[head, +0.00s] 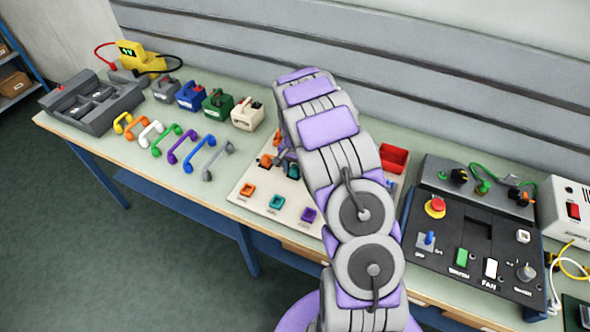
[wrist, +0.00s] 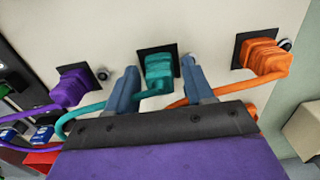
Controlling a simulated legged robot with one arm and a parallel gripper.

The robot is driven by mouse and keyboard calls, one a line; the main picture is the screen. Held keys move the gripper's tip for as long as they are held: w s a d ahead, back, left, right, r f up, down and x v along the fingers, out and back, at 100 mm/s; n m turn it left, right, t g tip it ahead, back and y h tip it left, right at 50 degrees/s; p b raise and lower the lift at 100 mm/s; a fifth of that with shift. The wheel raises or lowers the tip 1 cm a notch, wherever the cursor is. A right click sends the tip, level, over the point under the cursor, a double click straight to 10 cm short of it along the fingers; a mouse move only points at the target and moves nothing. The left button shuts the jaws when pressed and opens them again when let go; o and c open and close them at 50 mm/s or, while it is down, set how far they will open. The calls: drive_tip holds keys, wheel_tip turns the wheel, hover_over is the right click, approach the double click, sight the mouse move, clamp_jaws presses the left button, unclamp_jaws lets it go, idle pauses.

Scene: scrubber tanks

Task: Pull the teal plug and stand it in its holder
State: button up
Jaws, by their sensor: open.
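The teal plug (wrist: 158,72) sits in a black square socket on a pale panel in the wrist view, with its teal cable curving off to the left. My gripper (wrist: 161,68) is open, its two blue-grey fingers one on each side of the teal plug; I cannot tell whether they touch it. In the head view, a teal square piece (head: 276,202), which looks like the holder, lies on the cream board (head: 258,203) between an orange and a purple one. My arm hides much of that board and my gripper there.
A purple plug (wrist: 75,88) and an orange plug (wrist: 262,58) sit in sockets on either side. The orange cable passes behind my right finger. A red bin (head: 394,159) and a black control panel (head: 465,245) stand right of my arm. Coloured handles lie to the left.

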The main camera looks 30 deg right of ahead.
sight(295, 166)
idle(0.5)
clamp_jaws()
idle(0.3)
drive_tip(key=shift+r, duration=0.15)
drive_tip(key=shift+w+r+p, duration=0.1)
drive_tip(key=shift+r+p, duration=0.2)
drive_tip(key=shift+p, duration=0.05)
drive_tip(key=shift+r, duration=0.6)
drive_tip(key=shift+r+p, duration=0.85)
drive_tip(key=shift+r, duration=1.1)
